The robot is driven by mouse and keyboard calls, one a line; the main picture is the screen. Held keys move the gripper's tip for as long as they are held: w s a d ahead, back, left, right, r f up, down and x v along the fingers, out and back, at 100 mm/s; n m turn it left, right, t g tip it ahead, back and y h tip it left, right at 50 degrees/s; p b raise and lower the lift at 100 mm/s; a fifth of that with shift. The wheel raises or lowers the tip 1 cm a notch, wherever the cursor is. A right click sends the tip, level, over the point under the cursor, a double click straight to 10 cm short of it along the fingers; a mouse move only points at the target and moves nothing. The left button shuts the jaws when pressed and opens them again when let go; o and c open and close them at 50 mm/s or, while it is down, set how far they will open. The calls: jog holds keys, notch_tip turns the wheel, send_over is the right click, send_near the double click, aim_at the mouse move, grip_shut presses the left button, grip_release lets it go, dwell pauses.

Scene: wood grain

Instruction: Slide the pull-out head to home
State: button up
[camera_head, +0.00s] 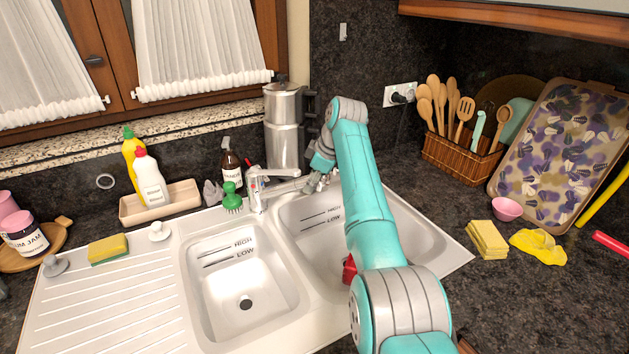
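The metal faucet (257,192) stands at the back of the sink, between the two basins. Its spout, with the pull-out head (285,173), points right over the back of the right basin. My gripper (312,185) is at the right end of the spout, over the right basin's back edge. The fingers look very close to the head, but I cannot tell whether they touch or grip it. They are small and overlap in this view, so their opening is unclear. Any gap between the head and the spout cannot be made out.
The left basin (215,300) is empty. A red object (349,268) in the right basin (300,240) is partly hidden by my arm. A green brush (232,199), a brown bottle (229,162) and a steel pot (284,125) crowd the faucet's back and left.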

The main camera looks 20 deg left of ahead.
jog(key=o, duration=0.4)
jog(key=shift+s+a+f, duration=0.1)
jog(key=shift+a+f, duration=0.05)
jog(key=shift+f, duration=0.1)
jog(key=shift+r, duration=0.1)
jog(key=shift+r, duration=0.1)
jog(key=v, duration=1.2)
